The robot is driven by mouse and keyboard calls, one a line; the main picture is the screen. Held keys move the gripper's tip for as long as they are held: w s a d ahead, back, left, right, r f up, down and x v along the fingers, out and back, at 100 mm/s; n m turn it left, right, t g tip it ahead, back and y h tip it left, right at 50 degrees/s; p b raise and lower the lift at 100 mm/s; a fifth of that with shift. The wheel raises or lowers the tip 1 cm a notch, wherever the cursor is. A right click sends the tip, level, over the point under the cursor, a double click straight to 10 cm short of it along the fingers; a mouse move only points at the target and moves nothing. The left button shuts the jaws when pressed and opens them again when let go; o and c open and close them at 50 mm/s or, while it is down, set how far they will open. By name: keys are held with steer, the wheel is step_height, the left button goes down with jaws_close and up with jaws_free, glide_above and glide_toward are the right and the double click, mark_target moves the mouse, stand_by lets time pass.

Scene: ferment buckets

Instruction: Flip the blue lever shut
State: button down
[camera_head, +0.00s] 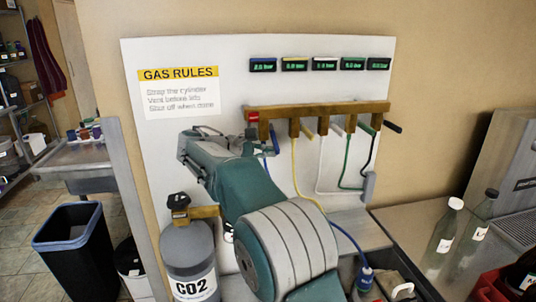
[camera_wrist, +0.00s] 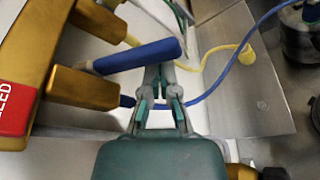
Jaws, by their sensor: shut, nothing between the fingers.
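The blue lever (camera_wrist: 138,57) is a thick blue handle in the wrist view. It runs from a grey stem by a brass valve body (camera_wrist: 82,96) up and to the right. My gripper (camera_wrist: 159,72) is shut and empty, its tips right at the handle's lower edge near its outer half; I cannot tell whether they touch. In the head view my gripper (camera_head: 263,147) is at the left end of the brass manifold (camera_head: 330,108). A bit of the blue lever (camera_head: 275,140) shows beside it; my arm and gripper hide part of that valve.
Yellow (camera_head: 308,131), white, green and black levers follow to the right along the manifold. Coloured hoses hang below, the blue hose (camera_wrist: 220,85) passing behind my fingers. A CO2 cylinder (camera_head: 190,262) stands at lower left. Bottles (camera_head: 446,228) stand on the right counter.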

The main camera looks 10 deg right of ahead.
steer(key=shift+s+r, duration=0.25)
steer(key=shift+r, duration=0.3)
steer(key=shift+s+r, duration=0.25)
steer(key=shift+r, duration=0.4)
